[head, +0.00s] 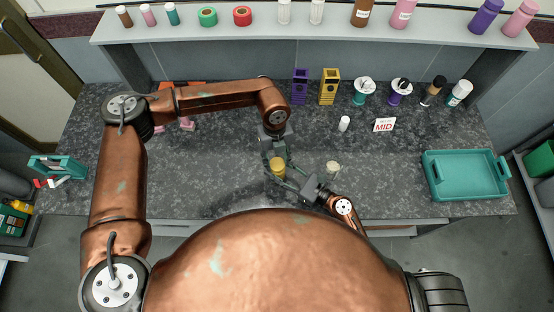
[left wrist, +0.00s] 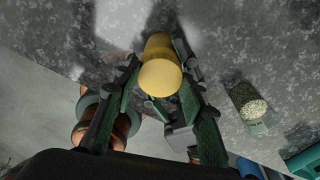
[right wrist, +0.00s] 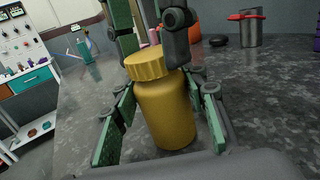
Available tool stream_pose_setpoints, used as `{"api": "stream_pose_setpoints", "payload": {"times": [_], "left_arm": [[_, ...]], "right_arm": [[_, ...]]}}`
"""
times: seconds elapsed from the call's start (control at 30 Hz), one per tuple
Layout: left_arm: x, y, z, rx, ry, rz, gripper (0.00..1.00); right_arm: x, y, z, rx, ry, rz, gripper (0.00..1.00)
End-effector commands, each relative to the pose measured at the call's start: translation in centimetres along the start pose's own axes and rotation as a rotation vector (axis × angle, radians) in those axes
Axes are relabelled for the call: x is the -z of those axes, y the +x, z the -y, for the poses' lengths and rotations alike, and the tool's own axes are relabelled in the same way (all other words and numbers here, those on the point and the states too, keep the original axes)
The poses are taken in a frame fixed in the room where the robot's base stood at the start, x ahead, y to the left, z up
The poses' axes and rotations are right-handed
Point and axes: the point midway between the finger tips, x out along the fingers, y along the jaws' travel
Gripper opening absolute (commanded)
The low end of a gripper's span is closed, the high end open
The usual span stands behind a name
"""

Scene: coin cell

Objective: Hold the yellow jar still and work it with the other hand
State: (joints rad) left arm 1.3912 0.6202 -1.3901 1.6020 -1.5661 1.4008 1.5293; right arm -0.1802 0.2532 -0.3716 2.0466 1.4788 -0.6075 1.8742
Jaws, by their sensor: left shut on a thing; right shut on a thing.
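The yellow jar (head: 278,171) stands upright near the front edge of the dark speckled counter. In the right wrist view the jar (right wrist: 166,110) shows its ribbed yellow cap, which is on. My left gripper (head: 275,156) comes down from above, shut at the cap; its fingers flank the cap in the left wrist view (left wrist: 160,62). My right gripper (head: 281,177) comes in low from the front right, shut around the jar's body; its green pads lie on both sides of the jar in the right wrist view. The contact faces are partly hidden.
A small jar with a pale speckled top (head: 333,167) stands just right of my right gripper. A white bottle (head: 344,124) and a "MID" sign (head: 384,125) are behind it. A teal tray (head: 466,199) is at the right. Purple (head: 300,92) and yellow (head: 329,94) holders stand at the back.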

Motion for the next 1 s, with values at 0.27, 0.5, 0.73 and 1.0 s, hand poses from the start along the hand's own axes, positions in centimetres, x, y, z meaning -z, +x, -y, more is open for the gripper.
{"api": "stream_pose_setpoints", "payload": {"times": [0.27,0.5,0.73,1.0], "left_arm": [[0.07,-0.02,0.21,-0.067,0.536,-0.001,0.28],[0.12,-0.02,0.3,-0.131,1.049,0.0,0.28],[0.21,0.0,0.32,-0.194,1.556,0.0,0.28],[0.27,0.04,0.26,-0.269,2.157,0.0,0.28]], "right_arm": [[0.06,-0.02,0.0,0.0,0.0,-0.001,0.0],[0.06,-0.02,0.0,0.0,0.0,-0.001,0.0],[0.07,-0.02,-0.01,0.0,0.0,-0.001,0.0],[0.08,-0.02,-0.04,-0.001,0.0,-0.002,0.0]]}}
